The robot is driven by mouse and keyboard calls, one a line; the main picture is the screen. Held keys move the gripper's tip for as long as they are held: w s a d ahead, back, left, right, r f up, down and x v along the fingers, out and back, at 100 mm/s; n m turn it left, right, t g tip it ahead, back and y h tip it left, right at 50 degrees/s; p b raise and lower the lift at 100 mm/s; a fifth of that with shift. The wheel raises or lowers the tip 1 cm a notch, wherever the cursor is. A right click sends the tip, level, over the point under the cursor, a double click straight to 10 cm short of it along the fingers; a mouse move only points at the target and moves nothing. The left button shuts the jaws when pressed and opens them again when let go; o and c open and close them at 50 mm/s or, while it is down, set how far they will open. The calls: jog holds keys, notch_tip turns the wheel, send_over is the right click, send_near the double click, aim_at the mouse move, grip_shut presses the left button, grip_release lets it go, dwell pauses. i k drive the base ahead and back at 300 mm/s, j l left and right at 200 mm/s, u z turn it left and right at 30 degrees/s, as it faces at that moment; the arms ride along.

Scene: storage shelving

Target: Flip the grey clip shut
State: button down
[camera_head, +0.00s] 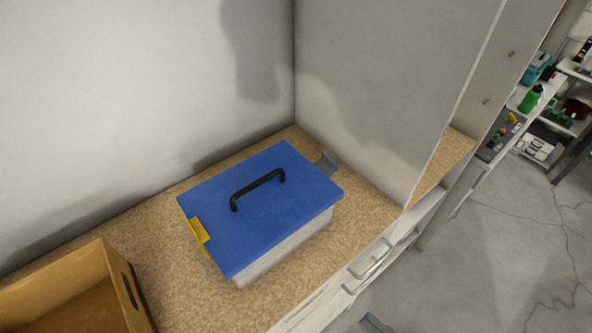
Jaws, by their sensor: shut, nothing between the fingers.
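A box with a blue lid (245,200) and a pale, clear-looking body (290,248) stands on the speckled brown worktop. The lid lies flat on the box and has a black handle (258,186) on top. The grey clip (329,162) is at the lid's far right end. It sticks outward from the lid edge and looks open; its lower part is hidden behind the lid. A yellow clip (198,231) at the opposite left end lies down against the box side and looks shut. My gripper is not in view.
A wooden crate (62,283) stands on the worktop (170,277) at the lower left. Grey walls rise behind the box and to its right, close to the grey clip. Drawers with a metal handle (370,262) are below the front edge. Shelves stand far right.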

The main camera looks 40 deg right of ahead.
aim_at(329, 165)
jog(key=l+u, duration=0.4)
jog(key=l, duration=0.2)
jog(key=k+l+u, duration=0.1)
jog(key=l+u, duration=0.3)
jog(key=l, duration=0.15)
jog(key=k+l, duration=0.1)
jog(key=l, duration=0.3)
jog(key=k+l, duration=0.1)
jog(key=l, duration=0.35)
jog(key=k+l+u, duration=0.1)
jog(key=l, duration=0.3)
jog(key=k+l, duration=0.1)
jog(key=l, duration=0.3)
